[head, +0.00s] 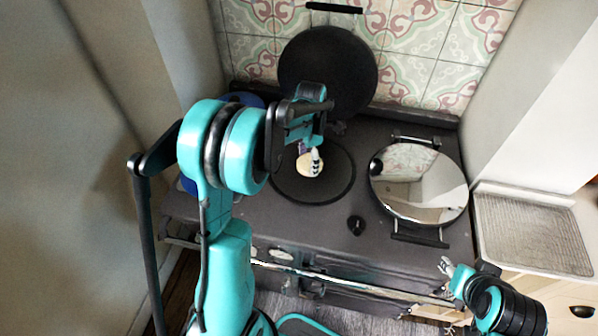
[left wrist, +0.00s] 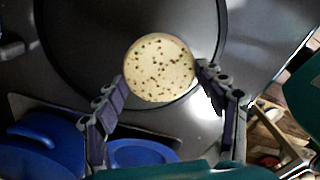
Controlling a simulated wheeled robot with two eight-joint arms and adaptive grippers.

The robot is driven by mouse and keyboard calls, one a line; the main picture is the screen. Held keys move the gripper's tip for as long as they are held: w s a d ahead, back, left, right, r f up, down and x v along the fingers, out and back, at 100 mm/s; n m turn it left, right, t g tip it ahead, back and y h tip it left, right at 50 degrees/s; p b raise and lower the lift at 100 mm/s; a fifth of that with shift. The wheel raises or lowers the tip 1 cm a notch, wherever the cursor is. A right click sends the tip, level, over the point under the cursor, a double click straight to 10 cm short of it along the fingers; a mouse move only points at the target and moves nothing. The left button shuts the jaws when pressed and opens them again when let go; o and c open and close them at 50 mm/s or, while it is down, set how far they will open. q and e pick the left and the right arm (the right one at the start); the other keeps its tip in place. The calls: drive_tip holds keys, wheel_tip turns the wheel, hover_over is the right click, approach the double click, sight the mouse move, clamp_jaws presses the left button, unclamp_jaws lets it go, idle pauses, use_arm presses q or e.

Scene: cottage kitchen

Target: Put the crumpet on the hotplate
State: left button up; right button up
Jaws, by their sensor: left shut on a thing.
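The crumpet (head: 309,165) is a pale round disc. In the left wrist view the crumpet (left wrist: 160,68) shows brown specks and lies between the two fingers. My left gripper (head: 314,155) is shut on it, over the round black hotplate (head: 336,188). The hotplate (left wrist: 75,60) fills much of the left wrist view behind the crumpet. I cannot tell whether the crumpet touches the plate. My right gripper (head: 446,272) is at the lower right, in front of the stove and away from the crumpet; its jaw opening is unclear.
A raised black lid (head: 328,70) stands behind the hotplate. A shiny closed lid (head: 420,185) covers the stove's right side. Blue cookware (left wrist: 40,145) sits left of the hotplate. A wire rack (head: 535,232) lies on the right counter. A small black object (head: 356,225) is near the front edge.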

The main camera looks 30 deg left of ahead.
sight(298, 163)
use_arm(q)
drive_tip(key=a+f, duration=0.1)
drive_tip(key=s+a+f, duration=0.1)
drive_tip(key=shift+s+a, duration=0.3)
drive_tip(key=shift+a, duration=0.1)
drive_tip(key=shift+f, duration=0.25)
wheel_tip(298, 163, down, 4)
drive_tip(key=shift+r+b, duration=0.1)
drive_tip(key=shift+b, duration=0.65)
drive_tip(key=shift+r, duration=0.1)
drive_tip(key=shift+s, duration=0.1)
drive_tip(key=o, duration=0.5)
drive_tip(key=shift+f, duration=0.2)
drive_tip(key=o, duration=0.4)
drive_tip(key=shift+c, duration=0.2)
drive_tip(key=shift+r, duration=0.1)
